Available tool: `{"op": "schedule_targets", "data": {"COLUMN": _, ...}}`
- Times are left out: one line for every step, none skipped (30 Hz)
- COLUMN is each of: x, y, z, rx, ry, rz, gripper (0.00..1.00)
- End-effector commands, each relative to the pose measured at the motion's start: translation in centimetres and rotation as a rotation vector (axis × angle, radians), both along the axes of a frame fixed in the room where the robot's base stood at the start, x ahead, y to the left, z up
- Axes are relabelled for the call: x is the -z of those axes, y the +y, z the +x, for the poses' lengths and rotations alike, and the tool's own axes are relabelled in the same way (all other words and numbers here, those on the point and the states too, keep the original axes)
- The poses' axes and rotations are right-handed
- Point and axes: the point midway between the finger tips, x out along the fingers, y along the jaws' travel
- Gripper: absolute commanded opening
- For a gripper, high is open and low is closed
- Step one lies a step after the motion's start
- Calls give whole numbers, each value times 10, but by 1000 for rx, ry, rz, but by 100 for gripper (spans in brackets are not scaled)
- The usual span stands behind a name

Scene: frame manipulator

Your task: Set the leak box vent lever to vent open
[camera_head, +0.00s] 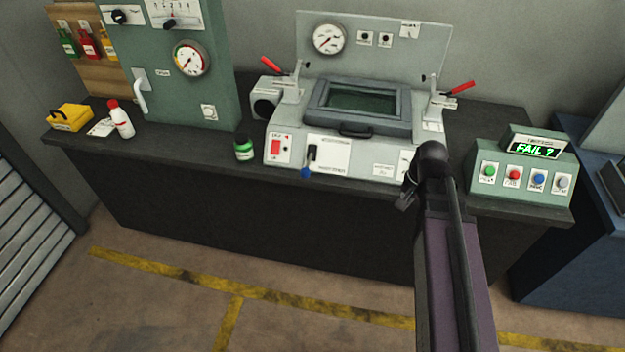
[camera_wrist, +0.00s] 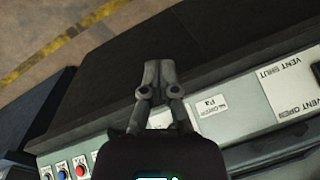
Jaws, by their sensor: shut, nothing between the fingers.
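The grey leak box (camera_head: 345,150) stands on the dark bench. Its vent lever (camera_head: 306,172) is on the front face, with a dark pivot and a blue end hanging downward at the left of a white label plate (camera_head: 334,160). In the wrist view the plate (camera_wrist: 288,88) reads VENT SHUT towards the front lower edge and VENT OPEN towards the top; only a dark bit of the lever shows at the right edge. My gripper (camera_wrist: 158,68) is shut and empty, in front of the box's right part, away from the lever. In the head view my arm mostly hides it.
A green-capped bottle (camera_head: 244,147) stands just left of the box. A button box (camera_head: 522,168) with a FAIL ? display is to the right. Two red-handled clamps (camera_head: 285,75) flank the box's lid (camera_head: 359,122). The space in front of the lever looks clear.

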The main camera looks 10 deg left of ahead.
Motion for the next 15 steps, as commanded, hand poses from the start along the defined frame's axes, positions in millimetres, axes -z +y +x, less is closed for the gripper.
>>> {"op": "schedule_targets", "data": {"x": 5, "y": 7, "z": 10, "rx": 42, "ry": 9, "rz": 17, "gripper": 0}}
{"op": "schedule_targets", "data": {"x": 6, "y": 12, "z": 13, "rx": 71, "ry": 16, "rz": 28, "gripper": 0}}
{"op": "schedule_targets", "data": {"x": 8, "y": 17, "z": 18, "rx": 109, "ry": 25, "rz": 42, "gripper": 0}}
{"op": "schedule_targets", "data": {"x": 9, "y": 22, "z": 21, "rx": 138, "ry": 32, "rz": 52, "gripper": 0}}
{"op": "schedule_targets", "data": {"x": 10, "y": 26, "z": 25, "rx": 167, "ry": 40, "rz": 63, "gripper": 0}}
{"op": "schedule_targets", "data": {"x": 11, "y": 32, "z": 29, "rx": 205, "ry": 51, "rz": 77, "gripper": 0}}
{"op": "schedule_targets", "data": {"x": 12, "y": 37, "z": 32, "rx": 233, "ry": 60, "rz": 88, "gripper": 0}}
{"op": "schedule_targets", "data": {"x": 14, "y": 41, "z": 36, "rx": 261, "ry": 69, "rz": 97, "gripper": 0}}
{"op": "schedule_targets", "data": {"x": 15, "y": 47, "z": 40, "rx": 299, "ry": 82, "rz": 110, "gripper": 0}}
{"op": "schedule_targets", "data": {"x": 16, "y": 51, "z": 44, "rx": 328, "ry": 93, "rz": 121, "gripper": 0}}
{"op": "schedule_targets", "data": {"x": 17, "y": 56, "z": 47, "rx": 355, "ry": 103, "rz": 130, "gripper": 0}}
{"op": "schedule_targets", "data": {"x": 18, "y": 62, "z": 51, "rx": 393, "ry": 117, "rz": 143, "gripper": 0}}
{"op": "schedule_targets", "data": {"x": 19, "y": 67, "z": 54, "rx": 421, "ry": 129, "rz": 152, "gripper": 0}}
{"op": "schedule_targets", "data": {"x": 20, "y": 71, "z": 57, "rx": 448, "ry": 141, "rz": 161, "gripper": 0}}
{"op": "schedule_targets", "data": {"x": 21, "y": 77, "z": 61, "rx": 486, "ry": 158, "rz": 173, "gripper": 0}}
